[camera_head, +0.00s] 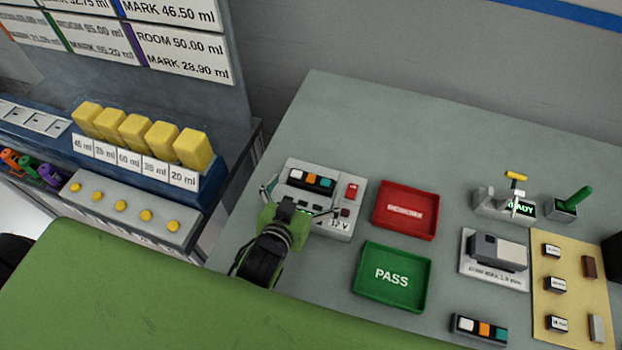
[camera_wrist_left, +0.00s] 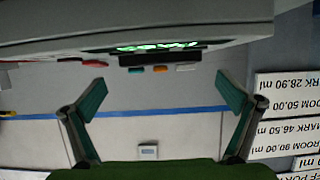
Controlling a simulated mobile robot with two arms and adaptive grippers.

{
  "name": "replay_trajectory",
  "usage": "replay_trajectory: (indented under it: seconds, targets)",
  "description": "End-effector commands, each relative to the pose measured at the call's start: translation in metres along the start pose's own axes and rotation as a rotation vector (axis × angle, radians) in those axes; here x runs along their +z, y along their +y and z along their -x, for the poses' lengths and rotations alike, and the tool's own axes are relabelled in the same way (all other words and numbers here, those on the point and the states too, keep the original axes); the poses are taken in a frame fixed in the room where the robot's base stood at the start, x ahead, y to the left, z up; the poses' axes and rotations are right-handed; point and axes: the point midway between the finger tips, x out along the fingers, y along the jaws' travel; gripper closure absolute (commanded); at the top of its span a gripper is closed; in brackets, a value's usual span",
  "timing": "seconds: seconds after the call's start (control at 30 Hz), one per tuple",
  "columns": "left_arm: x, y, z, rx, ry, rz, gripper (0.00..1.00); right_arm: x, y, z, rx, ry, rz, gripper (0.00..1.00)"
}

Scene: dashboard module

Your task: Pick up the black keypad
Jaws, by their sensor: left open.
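A black keypad (camera_head: 311,180) with white, orange and teal buttons sits on the grey-white test module (camera_head: 344,194), which also has a red switch and a 12 V label. A second similar black keypad (camera_head: 479,330) lies on the table at the lower right. My left gripper (camera_head: 297,203) is open and empty at the near side of the module, with its fingers spread. In the left wrist view, the keypad buttons (camera_wrist_left: 160,69) show beyond and between the open fingertips (camera_wrist_left: 163,93), below a lit green display. My right gripper is not in view.
A red tray (camera_head: 405,186) and a green PASS tray (camera_head: 418,304) stand right of the module. Further right are a lever fixture (camera_head: 490,202), a grey gauge block (camera_head: 496,252) and a tan mat (camera_head: 547,315). A yellow-block rack (camera_head: 203,181) stands left.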

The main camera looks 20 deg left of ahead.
Motion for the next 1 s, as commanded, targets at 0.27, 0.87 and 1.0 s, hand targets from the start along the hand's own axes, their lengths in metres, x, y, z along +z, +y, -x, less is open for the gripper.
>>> replay_trajectory:
  seconds: [0.27,0.87,1.0]
  targets:
    - [-0.002,-0.001,-0.03,0.0,0.0,0.0,0.0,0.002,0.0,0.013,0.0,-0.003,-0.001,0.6]
    - [-0.001,-0.001,-0.032,0.0,0.0,0.0,0.42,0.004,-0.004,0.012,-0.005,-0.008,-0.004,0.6]
    - [-0.001,-0.001,-0.031,0.0,0.0,0.0,0.42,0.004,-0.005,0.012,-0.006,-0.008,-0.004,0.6]
